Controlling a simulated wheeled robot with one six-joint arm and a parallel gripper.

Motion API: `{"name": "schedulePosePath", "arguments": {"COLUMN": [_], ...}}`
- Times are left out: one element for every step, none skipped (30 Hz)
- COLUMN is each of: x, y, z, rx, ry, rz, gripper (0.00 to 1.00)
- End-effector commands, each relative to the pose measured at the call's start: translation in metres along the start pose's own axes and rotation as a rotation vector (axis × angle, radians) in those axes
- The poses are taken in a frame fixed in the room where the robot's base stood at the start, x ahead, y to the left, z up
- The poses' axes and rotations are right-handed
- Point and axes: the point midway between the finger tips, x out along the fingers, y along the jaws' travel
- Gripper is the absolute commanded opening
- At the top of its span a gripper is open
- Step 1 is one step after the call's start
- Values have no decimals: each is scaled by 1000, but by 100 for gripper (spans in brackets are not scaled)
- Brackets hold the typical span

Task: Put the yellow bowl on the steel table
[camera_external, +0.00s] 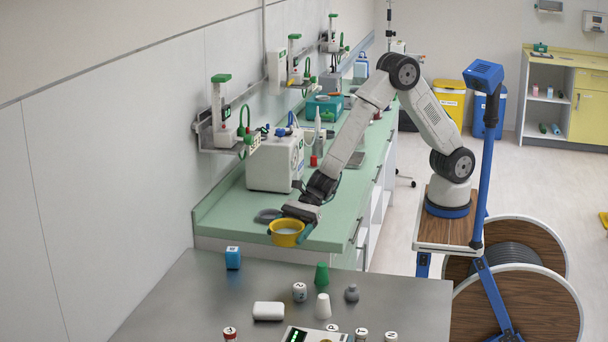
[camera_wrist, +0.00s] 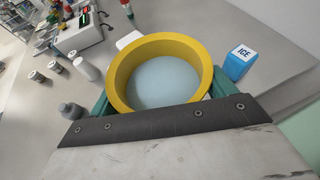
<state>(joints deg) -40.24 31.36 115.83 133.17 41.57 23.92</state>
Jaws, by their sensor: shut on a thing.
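The yellow bowl (camera_external: 286,239) is held in my gripper (camera_external: 288,228), in the air by the near end of the green counter and the far edge of the steel table (camera_external: 185,310). In the wrist view the yellow bowl (camera_wrist: 114,83) shows its pale blue-grey inside, with the teal jaws of my gripper (camera_wrist: 158,88) at its sides. The steel table (camera_wrist: 215,30) shows behind and below it. The bowl looks roughly level and apart from the table.
A blue ICE box (camera_external: 232,258) stands near the table's far left corner. The table's left part looks clear.

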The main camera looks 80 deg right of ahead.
Motion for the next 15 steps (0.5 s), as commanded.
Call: {"name": "schedulePosePath", "arguments": {"x": [17,26,36,43,50,58,62,65,68,70,71,72,72,72,73], "y": [13,19,25,28,31,33,33,31,26,21,17,12,8,6,3], "z": [5,8,12,14,17,20,22,24,27,28,30,33,35,36,36], "rx": [0,2,5,9,12,19,24,29,38,43,50,58,62,66,71], "ry": [0,0,0,-1,0,0,0,1,1,2,2,2,3,3,3], "rz": [0,-4,-12,-20,-29,-44,-56,-69,-89,-105,-121,-139,-150,-160,-171], "gripper": [59,59,59,59,59,59,59,59,59,59,59,59,59,59,59]}}
